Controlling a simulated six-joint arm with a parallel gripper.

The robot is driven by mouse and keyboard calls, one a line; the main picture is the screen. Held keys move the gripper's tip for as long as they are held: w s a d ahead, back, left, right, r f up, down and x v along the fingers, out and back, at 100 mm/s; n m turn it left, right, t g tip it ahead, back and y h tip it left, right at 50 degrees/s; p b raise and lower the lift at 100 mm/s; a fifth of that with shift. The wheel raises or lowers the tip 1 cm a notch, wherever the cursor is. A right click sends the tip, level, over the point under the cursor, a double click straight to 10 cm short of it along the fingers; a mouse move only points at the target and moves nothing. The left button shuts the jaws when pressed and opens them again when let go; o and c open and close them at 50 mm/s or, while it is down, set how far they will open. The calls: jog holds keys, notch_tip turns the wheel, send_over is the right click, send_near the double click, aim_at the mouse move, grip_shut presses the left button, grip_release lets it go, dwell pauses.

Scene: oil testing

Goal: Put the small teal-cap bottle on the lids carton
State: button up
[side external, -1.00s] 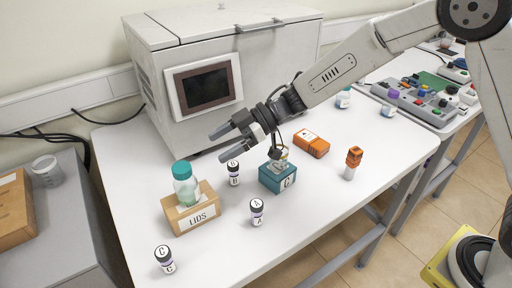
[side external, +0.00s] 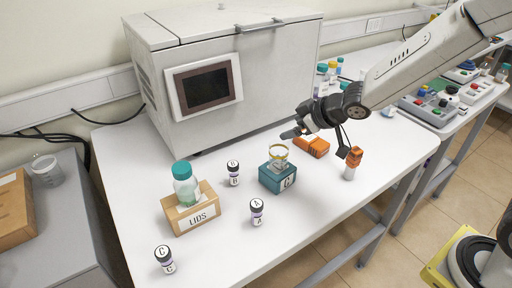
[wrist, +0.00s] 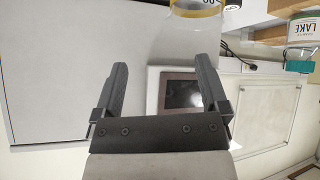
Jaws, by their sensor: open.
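A clear bottle with a teal cap (side external: 183,186) stands upright on the brown lids carton (side external: 204,220) at the left front of the table. In the wrist view a teal-capped bottle labelled LAKE (wrist: 301,30) shows upside down at the right edge, beside a strip of brown carton (wrist: 284,8). My gripper (side external: 291,133) is empty, above the table behind the teal block, well right of the carton. Its two fingers stand apart in the wrist view (wrist: 162,66). My arm hides part of the back of the table.
A glass beaker (side external: 278,154) stands on the teal block (side external: 277,180). Vials A (side external: 257,212), B (side external: 233,173) and C (side external: 165,260) stand around the carton. An orange box (side external: 317,148) and orange-topped vial (side external: 352,163) are right. The oven (side external: 225,70) fills the back left; several capped bottles (side external: 322,69) stand behind.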

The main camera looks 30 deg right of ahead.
jog(key=s+d+f+m+g+h, duration=0.1)
jog(key=s+d+f+m+g, duration=0.1)
jog(key=s, duration=0.7)
jog(key=s+d+f+m+g+h, duration=0.1)
jog(key=s+d+f+m+g, duration=0.2)
jog(key=s, duration=0.5)
jog(key=shift+s+d+g+h, duration=0.3)
jog(key=shift+s+d+g, duration=0.1)
jog(key=shift+d+g, duration=0.35)
